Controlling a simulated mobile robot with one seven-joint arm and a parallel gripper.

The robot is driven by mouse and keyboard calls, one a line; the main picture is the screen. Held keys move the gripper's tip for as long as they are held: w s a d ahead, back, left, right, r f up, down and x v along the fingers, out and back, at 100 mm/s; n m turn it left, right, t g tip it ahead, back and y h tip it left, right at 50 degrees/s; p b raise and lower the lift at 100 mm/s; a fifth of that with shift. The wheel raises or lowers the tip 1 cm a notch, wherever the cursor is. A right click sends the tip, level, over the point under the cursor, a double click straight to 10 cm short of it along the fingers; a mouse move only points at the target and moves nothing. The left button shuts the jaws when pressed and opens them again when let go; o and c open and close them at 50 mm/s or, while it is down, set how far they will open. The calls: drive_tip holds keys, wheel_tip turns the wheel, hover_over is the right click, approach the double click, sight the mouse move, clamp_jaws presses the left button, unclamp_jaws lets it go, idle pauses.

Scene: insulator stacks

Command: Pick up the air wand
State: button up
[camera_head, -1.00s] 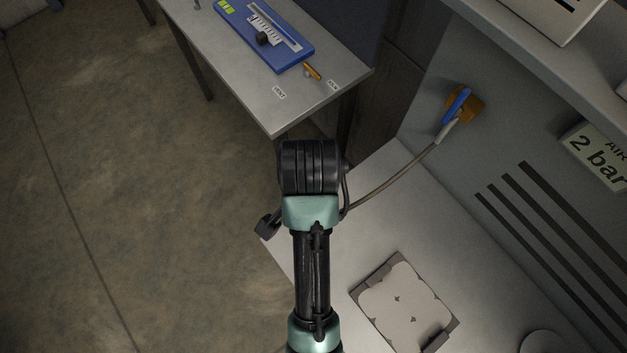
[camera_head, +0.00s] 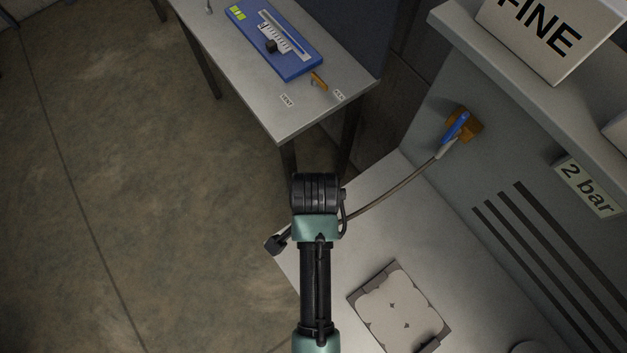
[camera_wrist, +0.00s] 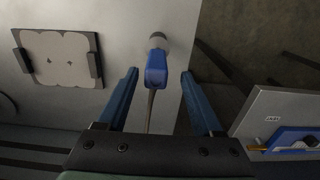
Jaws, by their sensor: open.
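In the wrist view the air wand (camera_wrist: 156,68) shows as a blue body with a round grey end, over the pale bench top near its edge. A thin hose runs from it towards my palm. My gripper (camera_wrist: 160,73) is open, with one blue finger on each side of the wand and a visible gap on both sides. Whether the wand is fully at fingertip depth is hard to tell. The hose (camera_head: 393,188) there runs from behind my arm to a wall valve.
The orange wall valve (camera_head: 467,125) has a blue lever. A plate with pale pads (camera_head: 402,310) lies on the bench (camera_head: 378,236). A side table (camera_head: 299,121) holds a blue gauge panel (camera_head: 275,40). A shelf above carries a box marked FINE (camera_head: 545,35).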

drive_tip(key=f, duration=0.1)
drive_tip(key=f+p, duration=0.1)
drive_tip(key=f, duration=0.1)
drive_tip(key=shift+s+a+f, duration=0.1)
drive_tip(key=shift+s+f, duration=0.2)
drive_tip(key=shift+s, duration=0.1)
drive_tip(key=shift+f, duration=0.6)
drive_tip(key=shift+c, duration=0.3)
clamp_jaws()
